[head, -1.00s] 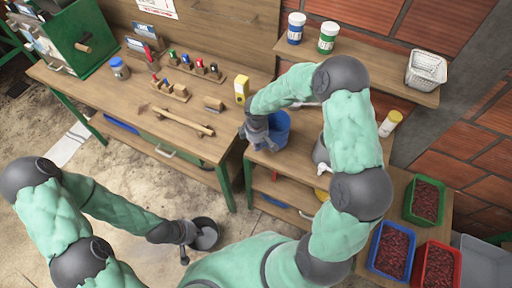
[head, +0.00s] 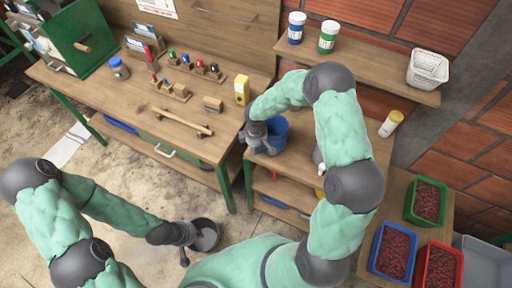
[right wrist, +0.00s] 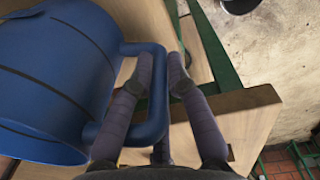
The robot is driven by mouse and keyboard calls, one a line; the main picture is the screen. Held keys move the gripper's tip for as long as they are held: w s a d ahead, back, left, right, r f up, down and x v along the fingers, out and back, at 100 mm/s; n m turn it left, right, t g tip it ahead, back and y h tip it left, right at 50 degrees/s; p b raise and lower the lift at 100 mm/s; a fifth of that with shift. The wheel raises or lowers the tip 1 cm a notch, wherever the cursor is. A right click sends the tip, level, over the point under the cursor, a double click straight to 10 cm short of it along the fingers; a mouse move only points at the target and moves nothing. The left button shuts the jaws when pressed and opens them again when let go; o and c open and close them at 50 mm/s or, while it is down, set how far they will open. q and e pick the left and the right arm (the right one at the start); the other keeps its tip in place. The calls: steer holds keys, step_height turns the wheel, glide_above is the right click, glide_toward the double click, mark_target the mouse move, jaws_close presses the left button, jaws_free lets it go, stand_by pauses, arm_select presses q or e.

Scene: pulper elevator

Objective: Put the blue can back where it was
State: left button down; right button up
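The blue can (head: 277,134) is at the left end of the lower wooden bench (head: 350,150) in the head view. In the right wrist view the can (right wrist: 50,75) fills the left side, with its loop handle toward my fingers. My right gripper (head: 262,146) is left of the can. In the right wrist view its fingers (right wrist: 162,72) lie on both sides of the handle's outer bar and look closed on it. Whether the can's base touches the bench is hidden.
The long workbench (head: 130,95) on the left carries stamps, a wooden tool and a yellow box (head: 242,89). A white jar with a yellow lid (head: 390,124) stands right of my right arm. Green, blue and red bean bins (head: 427,202) stand at the right. A shelf (head: 375,75) is above.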

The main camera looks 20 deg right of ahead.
steer(key=shift+o, duration=0.9)
steer(key=shift+r, duration=0.1)
steer(key=shift+r, duration=0.25)
steer(key=r, duration=0.3)
steer(key=r+p, duration=0.1)
steer(key=r, duration=0.3)
steer(key=r+p, duration=0.1)
steer(key=r, duration=0.3)
steer(key=shift+s+a+r, duration=0.2)
steer(key=shift+s, duration=0.05)
steer(key=s+a+f+m+y, duration=0.2)
steer(key=s+a+f+m, duration=0.4)
steer(key=s+f, duration=0.3)
steer(key=s+a+f+m+y, duration=0.2)
steer(key=s+a+f+m, duration=0.4)
steer(key=s+f, duration=0.3)
steer(key=s, duration=0.3)
steer(key=shift+a+f, duration=0.25)
steer(key=shift+a, duration=0.1)
